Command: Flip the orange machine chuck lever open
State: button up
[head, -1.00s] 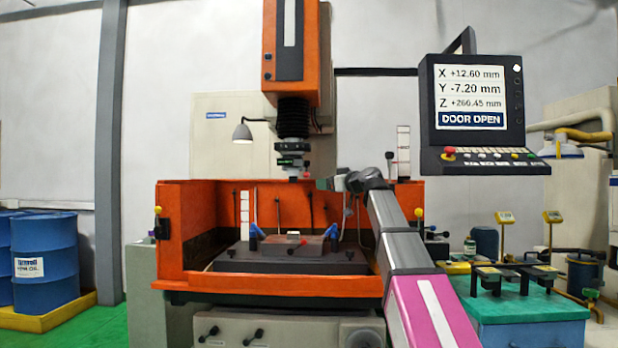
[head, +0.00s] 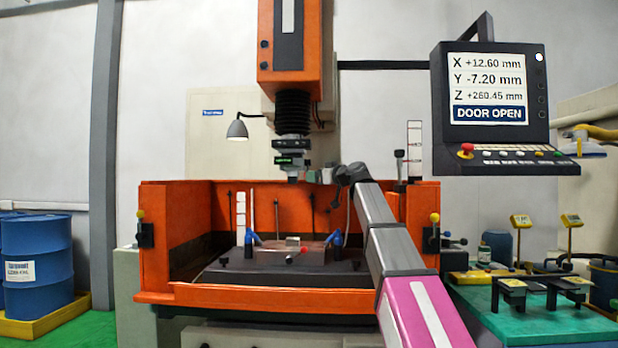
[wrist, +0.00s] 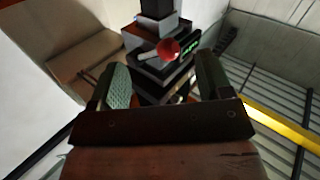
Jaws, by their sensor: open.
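The chuck (head: 291,152) hangs under the orange machine head (head: 288,45), a dark stepped block with a green-lit strip. In the wrist view the chuck (wrist: 150,75) is straight ahead. Its lever (wrist: 168,48) shows there as a pale rod with a red round knob, pointing right and toward the camera. The lever cannot be made out clearly in the head view. My gripper (head: 312,176) is just right of the chuck's lower end. In the wrist view my gripper (wrist: 164,76) is open and empty, with the knob beyond and between its fingers; contact is not visible.
The orange tank (head: 230,292) stands open below, with a dark table and a clamped workpiece (head: 290,254) inside. A lamp (head: 237,130) is left of the chuck. The control panel (head: 490,110) reads DOOR OPEN at right. A green-topped bench (head: 530,320) is at lower right.

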jog(key=shift+x, duration=2.35)
jog(key=c, duration=1.3)
